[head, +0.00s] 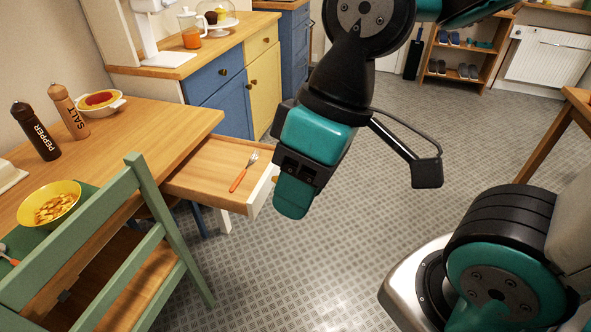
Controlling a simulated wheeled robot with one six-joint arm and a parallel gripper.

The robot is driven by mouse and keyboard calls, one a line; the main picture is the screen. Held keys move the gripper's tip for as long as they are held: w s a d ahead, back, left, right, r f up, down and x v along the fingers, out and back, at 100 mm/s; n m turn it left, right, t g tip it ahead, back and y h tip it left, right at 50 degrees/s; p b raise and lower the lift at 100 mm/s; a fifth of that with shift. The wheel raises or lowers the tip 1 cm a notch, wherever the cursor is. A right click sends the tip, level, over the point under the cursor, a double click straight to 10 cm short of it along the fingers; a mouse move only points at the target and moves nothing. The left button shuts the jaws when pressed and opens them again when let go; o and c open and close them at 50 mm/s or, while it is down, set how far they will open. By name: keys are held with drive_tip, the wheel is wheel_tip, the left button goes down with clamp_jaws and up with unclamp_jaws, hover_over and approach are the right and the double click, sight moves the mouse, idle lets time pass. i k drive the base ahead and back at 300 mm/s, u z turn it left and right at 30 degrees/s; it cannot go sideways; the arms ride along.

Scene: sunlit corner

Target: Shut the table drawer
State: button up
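The table drawer (205,170) is pulled out from the right end of the wooden table (160,118). Its inside is bare wood apart from a fork with an orange handle (238,180). Its white front panel (260,193) faces right. My gripper (293,197), teal and black, points down just to the right of that panel and hides part of its outer side. Whether it touches the panel is unclear. One teal finger end shows, so I cannot tell its opening.
A green chair (150,225) stands at the table's near side, close to the drawer. The table holds a pepper mill (36,132), a salt mill (69,112) and a yellow bowl (50,204). Blue and yellow cabinets (225,105) stand behind. The floor to the right is open.

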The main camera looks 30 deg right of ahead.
sight(206, 176)
drive_tip(key=z, duration=0.4)
drive_tip(key=i, duration=0.95)
drive_tip(key=z, duration=1)
drive_tip(key=k, duration=0.4)
drive_tip(key=u, duration=1)
